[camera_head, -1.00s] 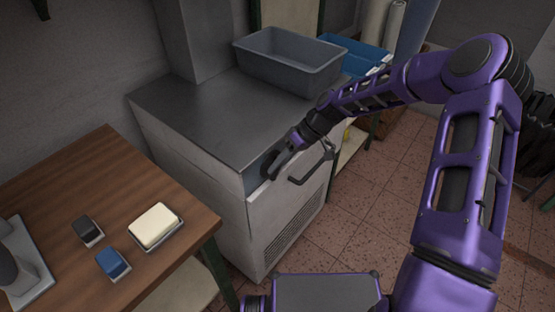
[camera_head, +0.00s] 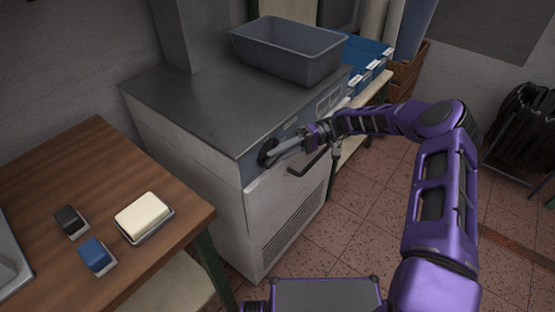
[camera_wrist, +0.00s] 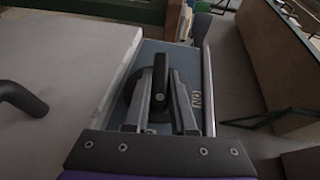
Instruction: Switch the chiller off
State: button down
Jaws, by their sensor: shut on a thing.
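The chiller (camera_head: 195,135) is a pale metal cabinet with a grey steel top and a blue-grey control strip along its upper front. Its round dark knob (camera_head: 264,152) is at the left end of that strip. In the wrist view the knob (camera_wrist: 160,72) has a raised black grip bar, pointing up in the picture, with an "ON" label (camera_wrist: 196,100) to its right. My gripper (camera_head: 276,153) is at the knob, its two fingers on either side of the bar; it is shut on the knob. The fingers partly hide the dial.
A dark bar handle (camera_head: 307,165) is on the chiller front just below my gripper. A grey bin (camera_head: 285,55) stands on the chiller top. A wooden table (camera_head: 60,185) with a white block (camera_head: 143,214) and two small blocks is at left. Blue bins (camera_head: 365,62) are behind.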

jog(key=shift+f+m+g+y+b, duration=0.1)
jog(key=shift+m+g+y+b, duration=0.2)
jog(key=shift+g+y+b, duration=0.25)
jog(key=c, duration=0.7)
grip_release()
jog(key=shift+c, duration=0.2)
jog(key=shift+d, duration=0.15)
